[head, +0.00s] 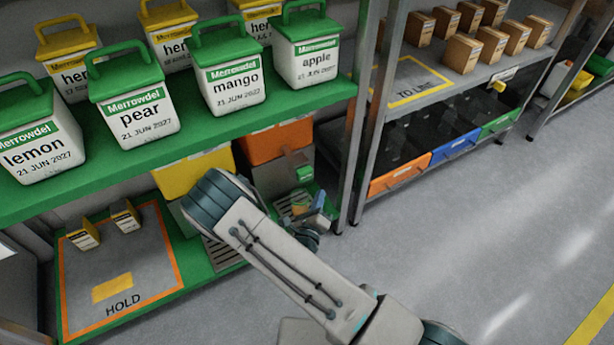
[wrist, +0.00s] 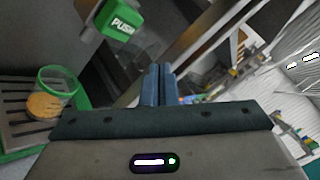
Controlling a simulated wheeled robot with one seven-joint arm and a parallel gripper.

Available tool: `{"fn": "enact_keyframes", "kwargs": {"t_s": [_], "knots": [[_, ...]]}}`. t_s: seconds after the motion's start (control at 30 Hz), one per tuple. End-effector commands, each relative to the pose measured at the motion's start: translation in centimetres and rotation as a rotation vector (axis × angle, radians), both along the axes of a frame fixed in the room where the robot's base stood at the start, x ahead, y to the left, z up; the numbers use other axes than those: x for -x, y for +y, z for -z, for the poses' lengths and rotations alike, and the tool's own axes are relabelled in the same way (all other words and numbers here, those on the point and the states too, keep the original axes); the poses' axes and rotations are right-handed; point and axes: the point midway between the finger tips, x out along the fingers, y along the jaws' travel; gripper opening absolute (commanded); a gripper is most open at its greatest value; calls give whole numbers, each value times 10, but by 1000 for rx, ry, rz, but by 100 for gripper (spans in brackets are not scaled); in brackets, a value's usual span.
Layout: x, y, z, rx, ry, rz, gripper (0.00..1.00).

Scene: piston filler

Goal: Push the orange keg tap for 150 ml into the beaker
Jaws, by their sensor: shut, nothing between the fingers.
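The orange keg (head: 277,143) stands on the lower shelf in the head view, partly behind my arm. Its green tap (head: 304,174) is on its front; in the wrist view the tap reads PUSH (wrist: 118,20). The clear beaker (wrist: 55,95) stands upright on the drip tray at the left of the wrist view, with an orange-tan layer low inside. I cannot read its level. My gripper (wrist: 158,84) is shut and empty, its blue fingers below and right of the tap in the wrist view, apart from it. In the head view my gripper (head: 320,197) is just below the tap.
A yellow keg (head: 193,170) stands left of the orange one, partly hidden by my arm. A slatted drip tray (wrist: 18,125) lies under the beaker. A shelf post (head: 357,130) rises close to the right. The floor (head: 480,220) at right is clear.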

Motion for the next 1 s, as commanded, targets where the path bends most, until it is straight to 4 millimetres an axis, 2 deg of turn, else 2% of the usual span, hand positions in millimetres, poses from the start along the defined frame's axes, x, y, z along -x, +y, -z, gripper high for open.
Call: {"fn": "enact_keyframes", "kwargs": {"t_s": [0.63, 0.73, 0.87, 1.0], "knots": [[0, 0, 0, -1, -1, 1, 0], [-1, -5, -6, -19, -8, 27, 0], [-4, -30, -30, -108, -44, 158, 0], [1, -80, -71, -292, -120, 416, 0]]}}
